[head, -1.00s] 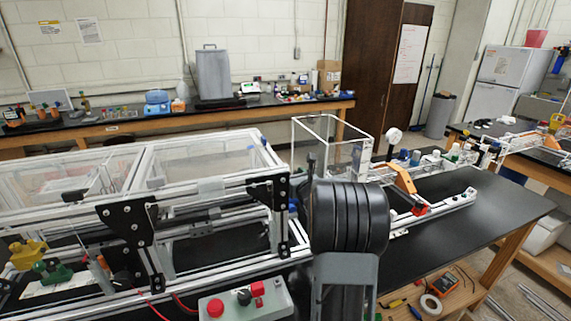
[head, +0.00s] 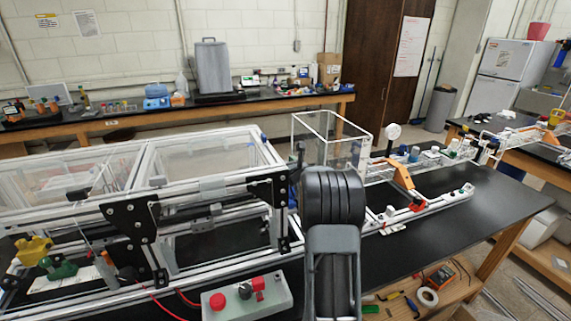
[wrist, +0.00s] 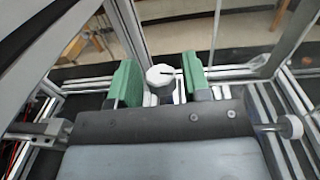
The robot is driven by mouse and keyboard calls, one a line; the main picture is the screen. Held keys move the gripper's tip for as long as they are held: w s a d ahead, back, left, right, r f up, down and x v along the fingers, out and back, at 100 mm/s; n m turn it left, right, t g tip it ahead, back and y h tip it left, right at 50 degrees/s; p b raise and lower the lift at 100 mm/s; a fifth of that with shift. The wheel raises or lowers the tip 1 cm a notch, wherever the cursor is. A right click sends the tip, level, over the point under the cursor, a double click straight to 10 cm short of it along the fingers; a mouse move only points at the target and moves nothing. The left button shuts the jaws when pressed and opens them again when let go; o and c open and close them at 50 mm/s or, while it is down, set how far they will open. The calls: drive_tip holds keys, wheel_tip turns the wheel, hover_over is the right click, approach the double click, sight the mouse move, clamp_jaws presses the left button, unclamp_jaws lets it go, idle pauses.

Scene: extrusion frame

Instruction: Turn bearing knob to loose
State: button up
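A round white knob (wrist: 160,75) with a short dark mark on its top sits upright between my fingers in the wrist view. The mark points toward the right. My gripper (wrist: 161,81) has two green fingertips, one on each side of the knob. The fingers stand apart, with a narrow gap between the knob and the left finger. The right finger is close to the knob; I cannot tell whether it touches. In the head view my dark arm fills the lower middle and hides my fingers and the knob.
An aluminium extrusion frame (head: 212,190) with clear panels and black brackets fills the left. A control box (head: 247,298) with red buttons stands in front. A dial gauge (head: 392,131) and an orange bracket (head: 403,175) are right of my arm. The black bench (head: 480,215) is clear at right.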

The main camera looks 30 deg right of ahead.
drive_tip(key=c, duration=0.7)
drive_tip(key=shift+d+n+y, duration=0.1)
drive_tip(key=shift+n+y, duration=0.7)
drive_tip(key=shift+y, duration=0.4)
drive_tip(key=o, duration=0.9)
drive_tip(key=shift+o, duration=0.2)
drive_tip(key=shift+s, duration=0.15)
drive_tip(key=s+b, duration=0.4)
drive_tip(key=s, duration=0.9)
drive_tip(key=shift+s+a, duration=0.3)
drive_tip(key=shift+a, duration=0.15)
